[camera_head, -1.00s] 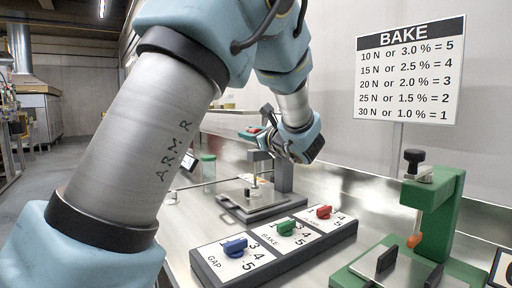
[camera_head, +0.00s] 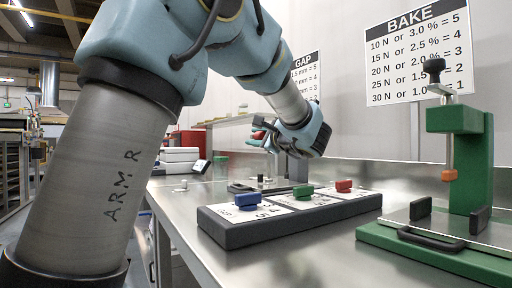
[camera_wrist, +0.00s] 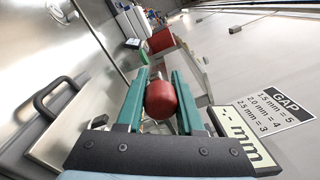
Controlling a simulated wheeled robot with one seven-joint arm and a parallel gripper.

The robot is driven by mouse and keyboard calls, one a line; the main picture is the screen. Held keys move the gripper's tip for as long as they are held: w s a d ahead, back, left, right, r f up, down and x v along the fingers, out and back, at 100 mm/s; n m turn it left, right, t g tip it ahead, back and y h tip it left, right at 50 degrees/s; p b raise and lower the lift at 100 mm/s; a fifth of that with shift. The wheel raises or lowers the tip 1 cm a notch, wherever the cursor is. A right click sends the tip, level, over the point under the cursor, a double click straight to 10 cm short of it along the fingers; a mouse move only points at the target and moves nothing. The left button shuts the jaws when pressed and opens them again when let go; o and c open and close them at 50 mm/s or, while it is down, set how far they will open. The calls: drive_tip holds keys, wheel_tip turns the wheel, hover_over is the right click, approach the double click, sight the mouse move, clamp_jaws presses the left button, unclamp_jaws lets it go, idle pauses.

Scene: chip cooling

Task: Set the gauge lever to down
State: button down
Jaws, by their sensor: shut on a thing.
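The gauge is a dark grey stand with a column (camera_head: 297,170) behind the knob panel in the head view. Its lever ends in a red round knob (camera_wrist: 161,99), seen in the middle of the wrist view. My gripper (camera_wrist: 160,84) is shut on this knob, with a green finger on each side. The lever's arm is mostly hidden. Part of a display reading "mm" (camera_wrist: 243,135) shows beside the fingers. In the head view my gripper (camera_head: 259,138) is beside the upper part of the column, and the knob is largely hidden.
A dark panel (camera_head: 290,228) with blue, green and red knobs lies in front of the gauge. A green press (camera_head: 470,170) stands at right. The BAKE sign (camera_head: 418,55) and GAP sign (camera_head: 305,80) are at the back. Bare metal table (camera_head: 300,265) lies in front.

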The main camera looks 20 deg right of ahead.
drive_tip(key=shift+f+n+b, duration=0.3)
drive_tip(key=shift+f+b, duration=0.1)
drive_tip(key=shift+b, duration=0.1)
drive_tip(key=c, duration=0.5)
unclamp_jaws()
drive_tip(key=shift+c, duration=0.2)
drive_tip(key=shift+s, duration=0.1)
drive_tip(key=v, duration=1)
drive_tip(key=shift+s, duration=0.35)
drive_tip(key=shift+d, duration=0.15)
